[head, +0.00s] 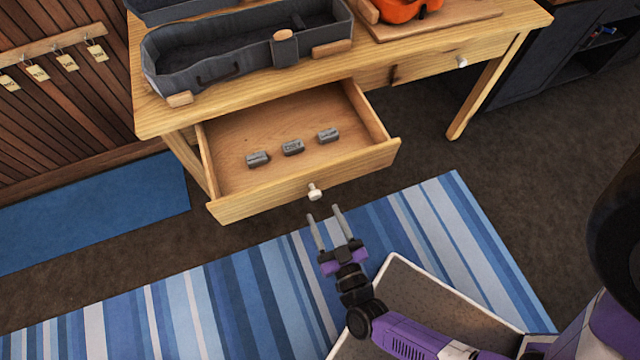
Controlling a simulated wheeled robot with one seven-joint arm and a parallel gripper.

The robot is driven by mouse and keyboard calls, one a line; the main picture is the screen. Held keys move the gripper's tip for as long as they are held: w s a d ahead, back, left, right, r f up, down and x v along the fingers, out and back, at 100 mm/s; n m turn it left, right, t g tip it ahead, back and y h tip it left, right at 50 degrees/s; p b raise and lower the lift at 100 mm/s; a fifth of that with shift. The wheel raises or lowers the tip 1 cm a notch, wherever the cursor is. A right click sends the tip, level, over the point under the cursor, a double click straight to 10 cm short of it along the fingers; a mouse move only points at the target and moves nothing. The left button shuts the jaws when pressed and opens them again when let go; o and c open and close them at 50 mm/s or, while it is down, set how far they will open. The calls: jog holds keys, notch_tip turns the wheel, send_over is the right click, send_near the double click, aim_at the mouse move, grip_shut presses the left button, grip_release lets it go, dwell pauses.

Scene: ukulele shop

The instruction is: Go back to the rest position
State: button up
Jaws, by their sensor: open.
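My gripper (326,228) is open and empty, with its two grey fingers pointing toward the open drawer. It is just in front of the drawer's white knob (314,191), and I see no clear contact with it. The wooden drawer (240,203) is pulled out of the wooden table (156,118). Several small grey blocks lie in a row inside the drawer, including a left one (258,159) and a right one (328,135).
An open grey instrument case (165,65) and an orange instrument (400,10) on a wooden board are on the tabletop. A second drawer with a knob (461,62) is closed. A striped rug (215,310) covers the floor. Tags hang on the left wall (38,73).

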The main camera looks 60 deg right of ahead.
jog(key=shift+v, duration=1)
jog(key=w+a+r+n+t+y, duration=0.15)
jog(key=a+r+y, duration=0.3)
jog(key=r, duration=0.45)
jog(key=s+r+n+g+y, duration=0.1)
jog(key=s+r+n+y, duration=0.4)
jog(key=s+r, duration=0.6)
jog(key=shift+s+r+g, duration=0.25)
jog(key=shift+r+g, duration=0.1)
jog(key=shift+r, duration=1.8)
jog(key=shift+y, duration=0.25)
dwell(2.6)
